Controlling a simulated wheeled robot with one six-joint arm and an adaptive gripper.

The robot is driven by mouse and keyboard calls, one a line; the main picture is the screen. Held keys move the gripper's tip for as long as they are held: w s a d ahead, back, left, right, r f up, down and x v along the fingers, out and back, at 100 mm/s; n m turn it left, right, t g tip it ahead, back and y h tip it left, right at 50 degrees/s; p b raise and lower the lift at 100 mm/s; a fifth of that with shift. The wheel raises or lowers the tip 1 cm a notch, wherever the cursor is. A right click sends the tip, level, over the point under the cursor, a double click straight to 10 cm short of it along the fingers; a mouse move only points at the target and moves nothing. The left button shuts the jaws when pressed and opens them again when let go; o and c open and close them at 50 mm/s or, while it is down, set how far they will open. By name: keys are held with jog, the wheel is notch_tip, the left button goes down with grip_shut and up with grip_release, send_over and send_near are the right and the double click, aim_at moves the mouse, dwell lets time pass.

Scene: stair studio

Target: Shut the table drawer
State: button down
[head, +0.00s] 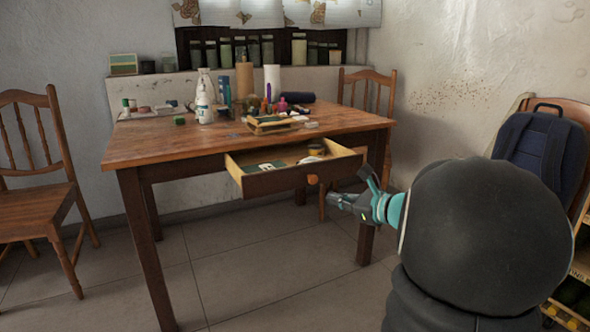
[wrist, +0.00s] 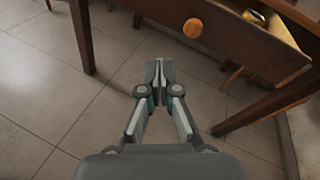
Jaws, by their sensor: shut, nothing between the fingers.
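The wooden table (head: 160,150) stands in the middle of the head view with its drawer (head: 283,179) pulled out at the front. The drawer's front panel has a round orange knob (head: 312,180); the knob also shows in the wrist view (wrist: 193,28). A dark item and a small light item lie inside the drawer. My gripper (head: 335,199) is just right of and below the knob in the head view, apart from the drawer front. In the wrist view my gripper (wrist: 158,72) has its fingers together and empty, with the drawer front (wrist: 225,30) beyond the fingertips.
Bottles, paper rolls and small items crowd the table top. A table leg (wrist: 82,35) stands left in the wrist view. Wooden chairs stand left (head: 40,200) and behind the table (head: 368,90). A blue backpack (head: 538,150) is at right. The tiled floor before the table is clear.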

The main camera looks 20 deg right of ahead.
jog(key=d+m+t+h, duration=0.35)
jog(key=d+m, duration=0.35)
jog(key=d, duration=0.8)
send_near(348, 167)
jog(key=shift+h, duration=0.45)
jog(key=w, duration=0.7)
jog(key=shift+w+a+r, duration=0.1)
jog(key=shift+a, duration=0.3)
